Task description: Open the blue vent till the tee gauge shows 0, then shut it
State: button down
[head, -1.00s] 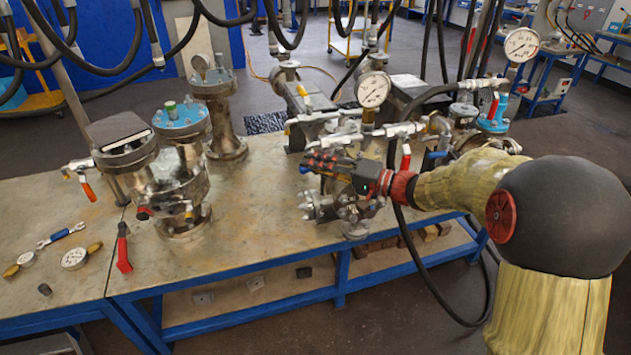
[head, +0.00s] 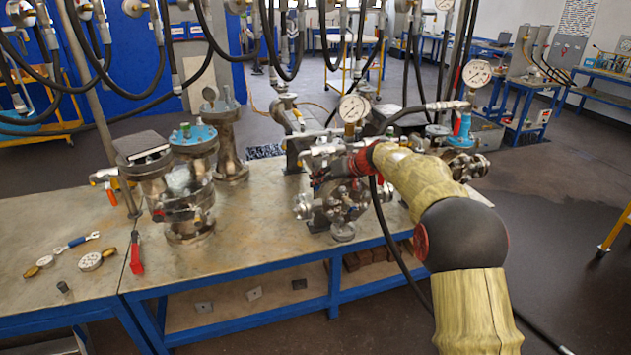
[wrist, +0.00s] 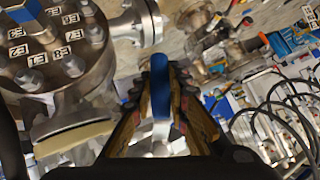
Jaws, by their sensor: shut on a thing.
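My gripper (wrist: 162,105) is shut on the blue vent handle (wrist: 160,72), which stands upright between its two fingers in the wrist view. In the head view my gripper (head: 335,165) is among the metal fittings at the bench's right part, and the blue handle there is hidden by my arm and the pipework. A round white gauge (head: 353,108) on a brass fitting stands just above the gripper. A second white gauge (head: 478,72) stands further right, over a blue fitting. I cannot tell which is the tee gauge; both needles are too small to read.
In the wrist view, a flanged vessel (wrist: 60,65) with numbered bolts is close on the left. A red-handled tool (head: 136,253) and loose gauges (head: 90,261) lie at the front left. Black hoses hang above.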

jog(key=shift+w+d+f+n+t+h+p, duration=0.2)
jog(key=shift+d+n+h+p, duration=0.4)
jog(key=shift+h, duration=0.25)
jog(key=shift+w+d+f+n+t+h+p, duration=0.15)
jog(key=shift+d+n+h+p, duration=0.2)
jog(key=shift+d+h, duration=0.45)
jog(key=c, duration=1.7)
grip_release()
jog(key=shift+r, duration=0.1)
jog(key=v, duration=1.1)
jog(key=shift+s+d+r, duration=0.1)
jog(key=shift+s+r, duration=0.15)
jog(key=shift+r, duration=0.05)
